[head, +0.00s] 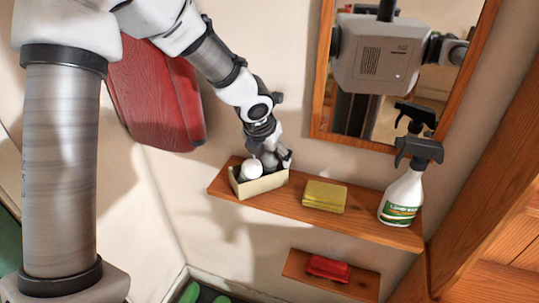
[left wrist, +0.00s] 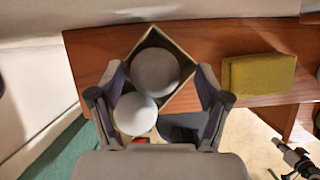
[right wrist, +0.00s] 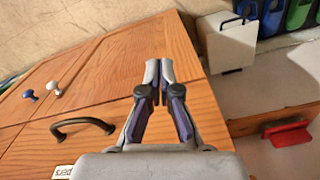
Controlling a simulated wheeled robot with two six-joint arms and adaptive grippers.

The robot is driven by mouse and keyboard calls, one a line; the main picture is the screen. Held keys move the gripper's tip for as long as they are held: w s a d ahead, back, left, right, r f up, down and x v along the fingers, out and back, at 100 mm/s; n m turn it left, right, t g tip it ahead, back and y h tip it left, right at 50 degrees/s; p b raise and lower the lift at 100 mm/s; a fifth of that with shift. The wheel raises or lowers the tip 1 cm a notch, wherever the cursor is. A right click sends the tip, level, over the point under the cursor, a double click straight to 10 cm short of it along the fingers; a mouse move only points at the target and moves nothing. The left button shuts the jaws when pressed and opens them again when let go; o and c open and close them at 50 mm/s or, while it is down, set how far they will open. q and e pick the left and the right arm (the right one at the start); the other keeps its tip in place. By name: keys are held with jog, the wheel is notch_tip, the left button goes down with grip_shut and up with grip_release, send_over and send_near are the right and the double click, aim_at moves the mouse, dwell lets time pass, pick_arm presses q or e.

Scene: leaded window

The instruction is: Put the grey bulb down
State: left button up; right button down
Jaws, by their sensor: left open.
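The grey bulb (left wrist: 155,72) sits in a small cream open box (head: 262,187) at the left end of the wooden shelf. A whiter bulb (left wrist: 135,113) lies against it in the same box; it also shows in the head view (head: 251,169). My left gripper (head: 270,157) is right over the box. In the left wrist view its fingers are spread on either side of the bulbs, and I see neither finger holding one. My right gripper (right wrist: 159,72) is away from the shelf, with its fingertips together and nothing visible between them.
The wooden shelf (head: 350,226) also holds a yellow sponge (head: 324,196) and a spray bottle (head: 402,194). A red item (head: 328,268) lies on a lower shelf. A framed mirror (head: 350,112) hangs above. Wooden drawers (right wrist: 85,95) stand near my right gripper.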

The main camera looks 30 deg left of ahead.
pick_arm(q)
jog(key=shift+s+a+r, duration=0.1)
jog(key=shift+r, duration=0.3)
jog(key=p+v, duration=0.2)
jog(key=v, duration=0.9)
jog(key=shift+s+r, duration=0.2)
jog(key=shift+r, duration=0.05)
